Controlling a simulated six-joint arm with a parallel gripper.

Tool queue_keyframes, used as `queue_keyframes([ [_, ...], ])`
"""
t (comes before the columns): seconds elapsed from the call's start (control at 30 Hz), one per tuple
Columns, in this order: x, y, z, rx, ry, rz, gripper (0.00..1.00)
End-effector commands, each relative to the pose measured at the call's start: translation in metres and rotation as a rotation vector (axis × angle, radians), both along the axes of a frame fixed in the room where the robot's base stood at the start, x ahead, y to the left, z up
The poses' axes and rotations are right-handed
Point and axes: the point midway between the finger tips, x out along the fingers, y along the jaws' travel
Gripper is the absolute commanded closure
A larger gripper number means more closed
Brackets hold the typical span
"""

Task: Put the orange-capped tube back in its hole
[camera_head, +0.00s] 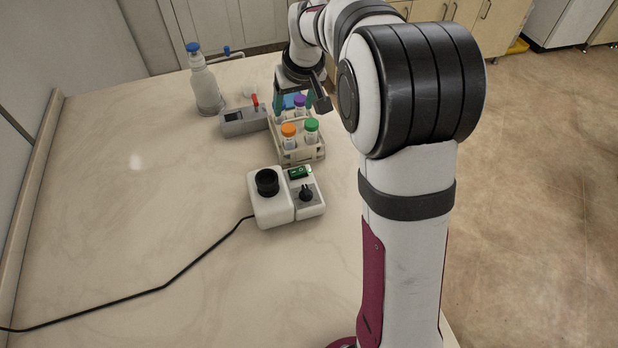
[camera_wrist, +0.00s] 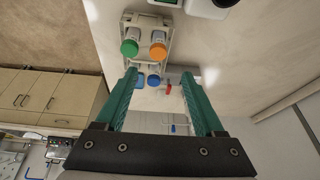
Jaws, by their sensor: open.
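The orange-capped tube (camera_head: 289,131) stands upright in the near left part of a pale rack (camera_head: 305,155); its orange cap also shows in the wrist view (camera_wrist: 158,52). I cannot tell how deep it sits. A green-capped tube (camera_head: 311,127) is beside it, and a purple-capped tube (camera_head: 299,102) is behind. My gripper (camera_wrist: 159,75) has teal fingers spread apart, with nothing visibly held between them. In the head view it is above the back of the rack, beyond the orange cap. A blue cap (camera_wrist: 153,81) shows between the fingertips in the wrist view, apparently farther below.
A grey device with a red part (camera_head: 244,121) is left of the rack. A white bottle with a blue top (camera_head: 204,83) stands farther back. A white device with black knobs (camera_head: 270,204) is in front, its cable running left. The table's left side is clear.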

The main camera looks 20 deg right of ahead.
Motion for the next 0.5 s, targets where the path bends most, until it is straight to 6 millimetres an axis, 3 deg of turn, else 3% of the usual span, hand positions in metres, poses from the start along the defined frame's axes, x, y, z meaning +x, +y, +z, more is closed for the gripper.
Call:
queue_keyframes([
  [0.07,-0.036,0.011,0.014,0.030,0.036,-0.041,0.30],
  [0.17,-0.128,0.034,0.030,0.102,0.146,-0.156,0.30],
  [0.2,-0.170,0.043,0.032,0.127,0.196,-0.209,0.30],
  [0.3,-0.267,0.059,0.024,0.177,0.315,-0.340,0.30],
  [0.4,-0.334,0.068,0.009,0.202,0.402,-0.438,0.30],
  [0.5,-0.364,0.072,-0.001,0.210,0.443,-0.487,0.30],
])
